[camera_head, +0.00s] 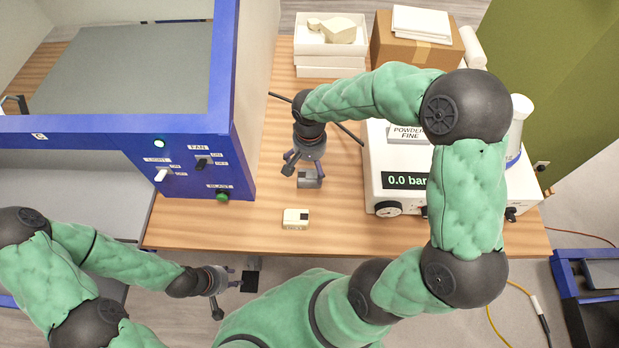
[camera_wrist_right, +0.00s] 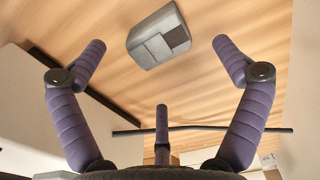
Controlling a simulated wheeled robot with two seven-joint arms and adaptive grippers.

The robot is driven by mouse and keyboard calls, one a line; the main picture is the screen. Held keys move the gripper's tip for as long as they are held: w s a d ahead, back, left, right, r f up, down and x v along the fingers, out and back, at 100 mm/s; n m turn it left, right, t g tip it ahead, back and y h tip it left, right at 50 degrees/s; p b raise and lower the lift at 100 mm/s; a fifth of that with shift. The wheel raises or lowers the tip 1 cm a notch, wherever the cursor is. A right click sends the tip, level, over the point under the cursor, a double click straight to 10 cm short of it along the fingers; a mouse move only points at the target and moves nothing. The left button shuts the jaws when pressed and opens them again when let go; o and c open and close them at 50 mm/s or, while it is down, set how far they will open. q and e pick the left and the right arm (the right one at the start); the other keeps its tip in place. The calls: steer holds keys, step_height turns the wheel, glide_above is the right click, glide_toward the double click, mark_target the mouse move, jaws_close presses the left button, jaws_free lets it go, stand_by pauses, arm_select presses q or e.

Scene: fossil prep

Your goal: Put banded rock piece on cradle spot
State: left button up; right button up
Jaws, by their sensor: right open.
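I cannot make out a banded rock piece or a marked cradle spot in either view. My right gripper (camera_head: 300,174) is open and empty above the table, left of the white machine. Its purple fingers (camera_wrist_right: 160,62) stand wide apart in the right wrist view. A grey blocky object (camera_wrist_right: 150,42) with a darker patch lies on the wood beyond the fingertips, untouched. A small pale box (camera_head: 295,218) lies near the table's front edge; I cannot tell whether it is that same object. My left gripper (camera_head: 234,296) hangs before the table, fingers apart and empty.
A blue-framed cabinet (camera_head: 222,150) with switches stands left. A white machine (camera_head: 385,180) reading 0.0 bar stands right, partly behind my right arm. White trays (camera_head: 330,48) with a pale lump and a cardboard box (camera_head: 400,50) are behind. Wood around the pale box is clear.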

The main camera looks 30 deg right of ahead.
mark_target(309, 175)
step_height(309, 175, down, 5)
steer(key=shift+s+a+f+b, duration=0.1)
steer(key=shift+b, duration=0.45)
steer(key=c, duration=1.9)
